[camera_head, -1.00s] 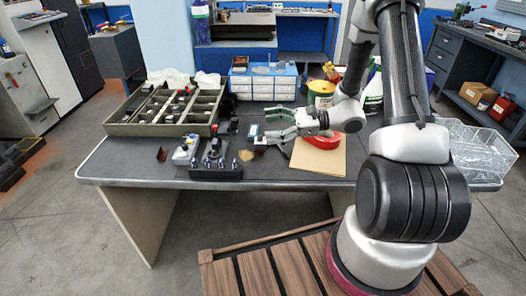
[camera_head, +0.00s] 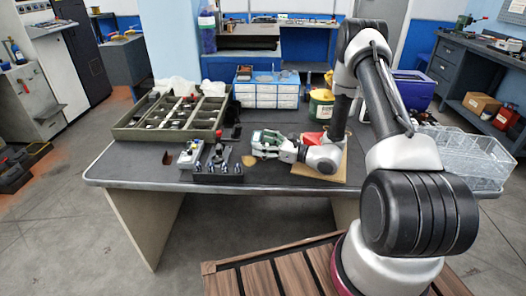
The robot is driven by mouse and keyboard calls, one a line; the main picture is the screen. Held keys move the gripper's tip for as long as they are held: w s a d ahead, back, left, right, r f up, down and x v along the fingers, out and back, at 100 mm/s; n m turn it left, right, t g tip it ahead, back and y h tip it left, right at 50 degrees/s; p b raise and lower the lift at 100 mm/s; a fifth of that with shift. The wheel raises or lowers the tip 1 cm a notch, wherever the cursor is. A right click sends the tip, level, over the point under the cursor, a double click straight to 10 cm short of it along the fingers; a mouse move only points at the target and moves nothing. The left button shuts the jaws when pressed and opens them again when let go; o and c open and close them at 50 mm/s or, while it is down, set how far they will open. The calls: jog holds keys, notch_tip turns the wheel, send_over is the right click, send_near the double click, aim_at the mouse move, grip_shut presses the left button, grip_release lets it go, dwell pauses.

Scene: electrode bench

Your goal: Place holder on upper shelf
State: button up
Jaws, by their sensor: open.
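A dark holder (camera_head: 217,176) stands at the front edge of the workbench, left of the middle, with several small pieces standing in or on it. I take it for the task's holder, but its details are small. My gripper (camera_head: 256,145) is to the right of the holder, low over the bench top and pointing left. Its fingers with green parts are open, with no held thing visible between them. It looks apart from the holder. The upper shelf cannot be picked out with certainty; a blue-framed bench with shelves (camera_head: 318,57) stands at the back.
A divided olive tray (camera_head: 126,133) fills the bench's back left. A blue and white drawer unit (camera_head: 267,91) and a green-yellow can (camera_head: 321,104) stand behind my gripper. A clear bin (camera_head: 465,155) is at the right. A brown board (camera_head: 332,172) lies under my wrist.

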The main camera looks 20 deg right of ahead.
jog(key=shift+w+a, duration=0.1)
grip_shut()
dwell(0.3)
jog(key=shift+r, duration=0.15)
